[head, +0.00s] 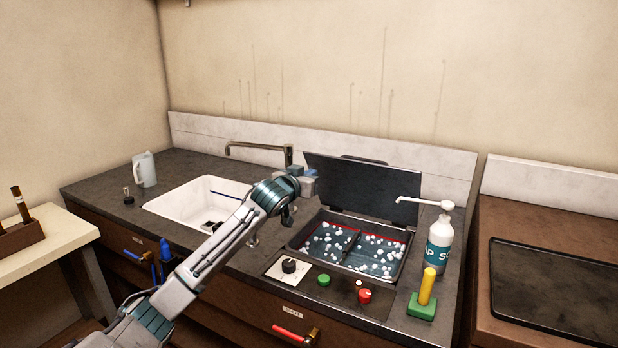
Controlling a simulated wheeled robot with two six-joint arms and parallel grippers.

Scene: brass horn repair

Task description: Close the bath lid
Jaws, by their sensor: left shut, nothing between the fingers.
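The bath (300,240) is a dark rectangular basin set in the counter, holding liquid with white foam bubbles and a red line along its inner wall. Its lid (362,190) is a dark flat panel standing raised at the back of the bath, leaning back towards the wall, with a handle at its top edge. My left gripper (306,181) is shut and empty, in front of the lid's left part in the picture. I cannot tell whether it touches the lid. My right gripper is not in view.
A soap pump bottle (438,245) and a green brush with a yellow handle (424,298) stand right of the bath. A white sink (170,208) with a tap (289,155) lies to the left. Knobs and buttons (323,280) line the bath's front.

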